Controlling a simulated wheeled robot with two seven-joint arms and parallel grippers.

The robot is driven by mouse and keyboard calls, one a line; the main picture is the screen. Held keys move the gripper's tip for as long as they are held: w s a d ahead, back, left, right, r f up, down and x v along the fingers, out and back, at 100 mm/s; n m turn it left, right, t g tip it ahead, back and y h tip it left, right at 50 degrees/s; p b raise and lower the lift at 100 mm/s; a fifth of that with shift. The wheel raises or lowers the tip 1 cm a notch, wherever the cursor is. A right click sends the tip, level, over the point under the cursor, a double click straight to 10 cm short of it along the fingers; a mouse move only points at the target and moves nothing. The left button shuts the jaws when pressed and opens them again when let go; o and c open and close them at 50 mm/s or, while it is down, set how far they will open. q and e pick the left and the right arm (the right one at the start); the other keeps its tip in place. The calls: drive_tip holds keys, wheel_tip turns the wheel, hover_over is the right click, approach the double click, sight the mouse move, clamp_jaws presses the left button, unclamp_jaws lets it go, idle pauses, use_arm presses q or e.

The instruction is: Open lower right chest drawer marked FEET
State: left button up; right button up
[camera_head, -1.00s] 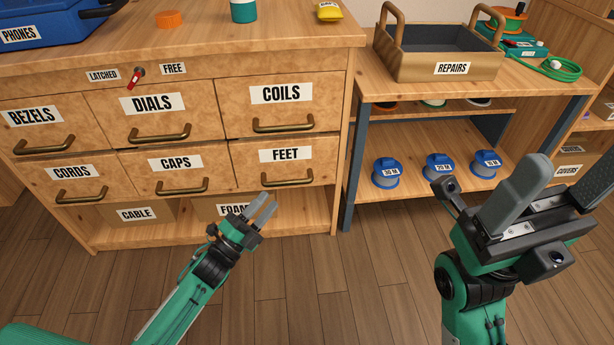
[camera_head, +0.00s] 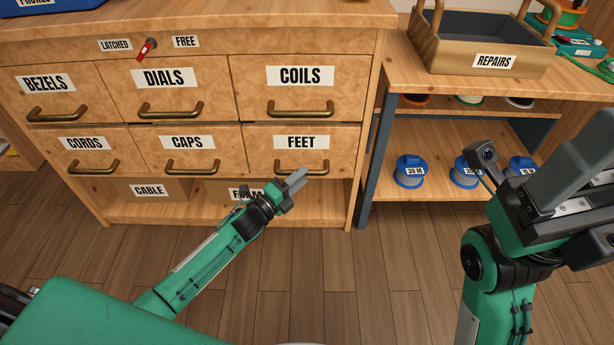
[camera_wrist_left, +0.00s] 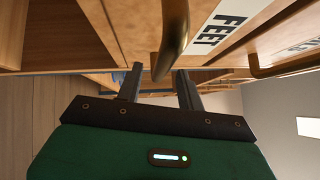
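The drawer marked FEET (camera_head: 262,155) is the lower right one of the chest and looks shut. Its brass bar handle (camera_head: 302,168) is below the label. My left gripper (camera_head: 300,178) is at this handle. Contact cannot be told. My right gripper (camera_head: 580,170) is open and empty at the right edge, away from the chest, partly cut off.
A red latch lever (camera_head: 146,49) sits between LATCHED and FREE labels, its tip pointing down-left. Below the drawers is an open shelf with a CABLE box (camera_head: 170,190) and a FOAM box. A workbench with a REPAIRS tray (camera_head: 440,50) and blue spools (camera_head: 409,172) stands right.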

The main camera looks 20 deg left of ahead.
use_arm(q)
drive_tip(key=shift+b+x, duration=0.4)
drive_tip(key=shift+x, duration=1.1)
clamp_jaws()
